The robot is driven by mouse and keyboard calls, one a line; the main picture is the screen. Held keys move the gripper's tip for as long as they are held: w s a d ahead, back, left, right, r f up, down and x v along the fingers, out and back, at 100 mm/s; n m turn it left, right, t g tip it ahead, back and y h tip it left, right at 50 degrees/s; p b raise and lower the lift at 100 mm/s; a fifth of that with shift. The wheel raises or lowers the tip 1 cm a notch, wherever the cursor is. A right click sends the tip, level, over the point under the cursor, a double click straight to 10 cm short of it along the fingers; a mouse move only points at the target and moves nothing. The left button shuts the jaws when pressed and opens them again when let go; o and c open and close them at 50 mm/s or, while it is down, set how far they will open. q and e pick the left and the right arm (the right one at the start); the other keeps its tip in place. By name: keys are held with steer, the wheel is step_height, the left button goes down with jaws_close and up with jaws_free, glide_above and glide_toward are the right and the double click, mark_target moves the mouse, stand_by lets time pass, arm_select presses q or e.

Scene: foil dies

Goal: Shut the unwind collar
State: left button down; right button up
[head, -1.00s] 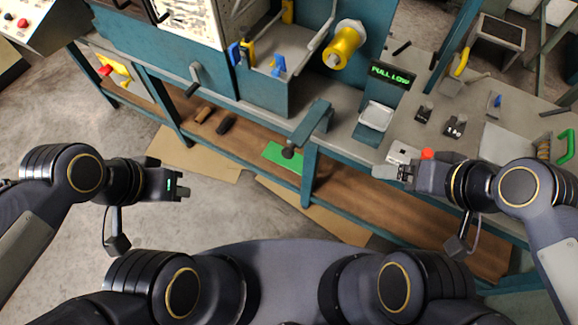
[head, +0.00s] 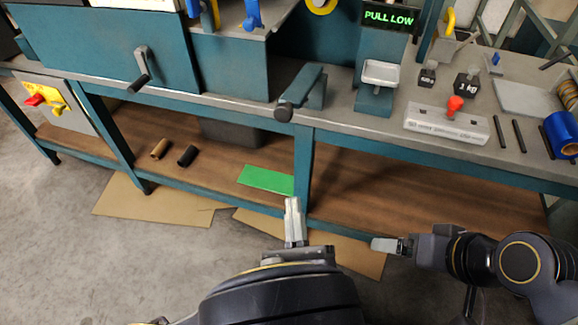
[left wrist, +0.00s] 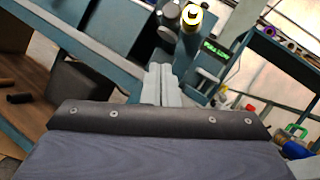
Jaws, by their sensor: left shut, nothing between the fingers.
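I cannot make out the unwind collar clearly. A yellow ring (head: 320,5), cut by the top edge of the head view, is what shows of the yellow roll on the spindle. A yellow ring with a bright centre (left wrist: 192,17) shows at the top of the left wrist view. My left gripper (head: 293,203) is shut and empty, in front of the bench and below the teal arm with a black knob (head: 300,92). Its fingers (left wrist: 160,85) show together in the left wrist view. My right gripper (head: 385,244) is low at the right, apart from the bench; its finger gap is unclear.
A crank handle (head: 141,68) sticks out from the teal housing. The bench top holds a display reading PULL LOW (head: 388,16), a white tray (head: 380,73), weights (head: 467,84) and a box with a red knob (head: 447,124). A brown shelf (head: 395,175) runs below.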

arm_select(q)
steer(key=w+r+h, duration=0.1)
steer(key=w+r, duration=0.6)
steer(key=w, duration=0.3)
steer(key=shift+w+a+m+p, duration=0.2)
steer(key=shift+a+m+p, duration=0.1)
steer(key=shift+a+m, duration=0.15)
